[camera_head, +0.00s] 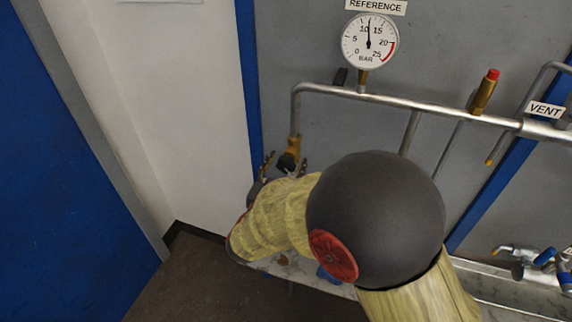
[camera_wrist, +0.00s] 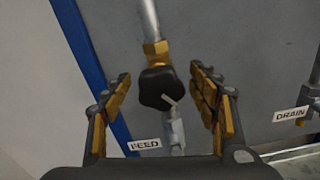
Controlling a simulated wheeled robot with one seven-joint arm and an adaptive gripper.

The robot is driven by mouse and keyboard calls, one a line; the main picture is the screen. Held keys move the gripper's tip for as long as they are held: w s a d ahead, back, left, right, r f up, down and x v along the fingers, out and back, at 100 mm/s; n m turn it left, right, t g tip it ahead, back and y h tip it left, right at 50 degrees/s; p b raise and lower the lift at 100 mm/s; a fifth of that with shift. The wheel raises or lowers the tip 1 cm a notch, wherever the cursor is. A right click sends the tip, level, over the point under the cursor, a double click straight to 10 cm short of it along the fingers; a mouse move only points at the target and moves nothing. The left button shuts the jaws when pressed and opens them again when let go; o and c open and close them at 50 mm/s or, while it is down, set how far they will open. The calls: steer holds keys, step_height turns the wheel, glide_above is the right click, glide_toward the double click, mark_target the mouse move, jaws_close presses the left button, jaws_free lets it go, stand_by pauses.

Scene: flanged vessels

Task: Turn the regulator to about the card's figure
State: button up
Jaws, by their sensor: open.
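The regulator is a black lobed knob with a pale pointer, below a brass fitting on the feed pipe. The knob (camera_wrist: 157,87) is centred in the wrist view and shows small in the head view (camera_head: 287,161). My gripper (camera_wrist: 160,82) is open, one finger on each side of the knob, with visible gaps. In the head view my gripper (camera_head: 285,168) is partly hidden by my arm. The REFERENCE gauge (camera_head: 369,42), marked 0 to 25 BAR, has its needle nearly straight up, between 10 and 15. No readable card figure is in view.
A FEED label (camera_wrist: 146,145) is below the knob, and a DRAIN label (camera_wrist: 291,114) is at right. The pipe (camera_head: 420,105) runs right past a red-capped brass valve (camera_head: 485,91) to the VENT label (camera_head: 545,110). A white wall (camera_head: 185,100) stands left of the grey panel.

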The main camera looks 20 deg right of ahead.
steer(key=c, duration=0.3)
steer(key=c, duration=0.8)
steer(key=shift+c, duration=0.3)
steer(key=shift+f+m+b, duration=0.1)
steer(key=shift+m+b, duration=0.2)
steer(key=shift+b, duration=0.1)
steer(key=shift+m+b, duration=0.3)
steer(key=o, duration=1.2)
steer(key=shift+c, duration=0.2)
